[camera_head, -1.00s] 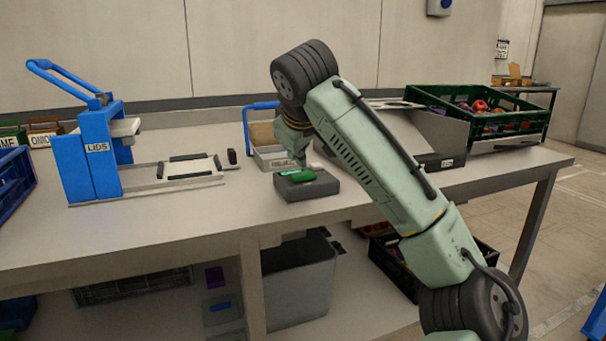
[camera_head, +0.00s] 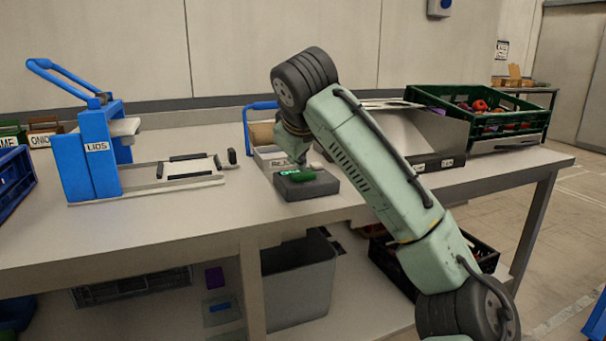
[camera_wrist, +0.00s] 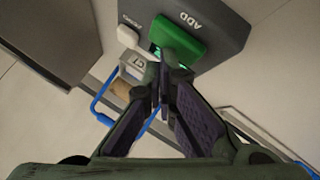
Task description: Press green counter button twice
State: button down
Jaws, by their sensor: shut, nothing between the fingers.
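The counter is a dark grey box (camera_head: 308,189) on the bench, with a wide green button (camera_head: 316,175) on top. In the wrist view the green button (camera_wrist: 188,36) shows close up beside the word ADD on the box (camera_wrist: 222,22). A smaller white button (camera_wrist: 127,36) sits to its left. My gripper (camera_head: 299,162) is above the counter, pointing down. In the wrist view its fingertips (camera_wrist: 163,52) are together, empty, and overlap the near edge of the green button. I cannot tell whether they touch it.
A blue lid press (camera_head: 88,155) stands left on the bench. A small bin (camera_head: 268,157) is behind the counter. A grey sloped tray (camera_head: 430,140) and a green crate of produce (camera_head: 500,128) are to the right. The bench front (camera_head: 200,225) is clear.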

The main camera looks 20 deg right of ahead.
aim_at(299, 173)
jog(key=shift+f, duration=0.45)
jog(key=shift+r, duration=0.15)
dwell(0.4)
jog(key=shift+r+p, duration=0.75)
jog(key=shift+r, duration=0.1)
notch_tip(299, 173, up, 5)
jog(key=p, duration=0.5)
dwell(0.5)
